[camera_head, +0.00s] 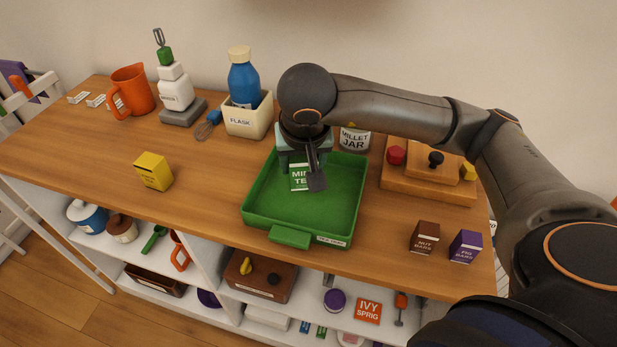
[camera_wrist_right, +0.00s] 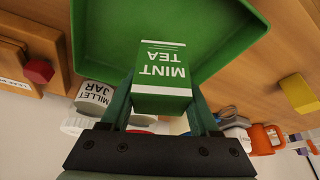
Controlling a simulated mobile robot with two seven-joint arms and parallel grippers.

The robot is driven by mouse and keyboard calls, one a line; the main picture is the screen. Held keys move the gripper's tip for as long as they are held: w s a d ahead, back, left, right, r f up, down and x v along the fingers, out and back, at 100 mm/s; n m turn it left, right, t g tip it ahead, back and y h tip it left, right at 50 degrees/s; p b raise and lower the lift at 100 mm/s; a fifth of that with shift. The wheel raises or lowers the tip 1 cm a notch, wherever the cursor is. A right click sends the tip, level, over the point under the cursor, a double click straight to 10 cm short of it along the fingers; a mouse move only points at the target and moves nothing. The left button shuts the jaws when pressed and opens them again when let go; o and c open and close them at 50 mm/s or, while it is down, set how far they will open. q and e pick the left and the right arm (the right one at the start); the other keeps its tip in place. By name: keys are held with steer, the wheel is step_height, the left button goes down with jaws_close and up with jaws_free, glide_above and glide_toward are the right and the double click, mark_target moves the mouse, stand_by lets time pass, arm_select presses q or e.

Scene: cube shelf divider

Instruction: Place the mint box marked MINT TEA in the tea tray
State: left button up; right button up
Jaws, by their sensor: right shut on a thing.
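The mint box (camera_head: 299,181) is green with a white label reading MINT TEA. It is partly hidden behind my right gripper (camera_head: 301,172) in the head view. In the right wrist view the box (camera_wrist_right: 163,75) sits between the two fingers, and the right gripper is shut on it. The tea tray (camera_head: 341,220) is a green, shallow, open tray on the wooden counter, with a front handle and a label. The box is over the inside of the tray; I cannot tell whether it touches the tray floor. My left gripper is not in view.
A millet jar (camera_head: 354,139) stands just behind the tray. A flask holder (camera_head: 248,116) is at the back left and a yellow box (camera_head: 153,171) at the left. Wooden blocks with knobs (camera_head: 428,178) and two small boxes (camera_head: 424,237) are at the right.

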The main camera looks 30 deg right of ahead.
steer(key=shift+d+f, duration=0.5)
steer(key=shift+f, duration=0.05)
steer(key=f, duration=0.3)
steer(key=shift+d+f, duration=0.15)
steer(key=shift+d, duration=0.05)
steer(key=shift+f, duration=0.15)
steer(key=shift+w+f, duration=0.1)
steer(key=shift+f, duration=0.15)
steer(key=o, duration=1.4)
steer(key=shift+r, duration=0.1)
steer(key=shift+c, duration=0.2)
steer(key=shift+r, duration=0.3)
steer(key=p+v, duration=0.1)
steer(key=v, duration=0.9)
steer(key=shift+r, duration=0.1)
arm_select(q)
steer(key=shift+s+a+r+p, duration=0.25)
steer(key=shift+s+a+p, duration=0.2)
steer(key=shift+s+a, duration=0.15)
arm_select(e)
steer(key=shift+v, duration=0.8)
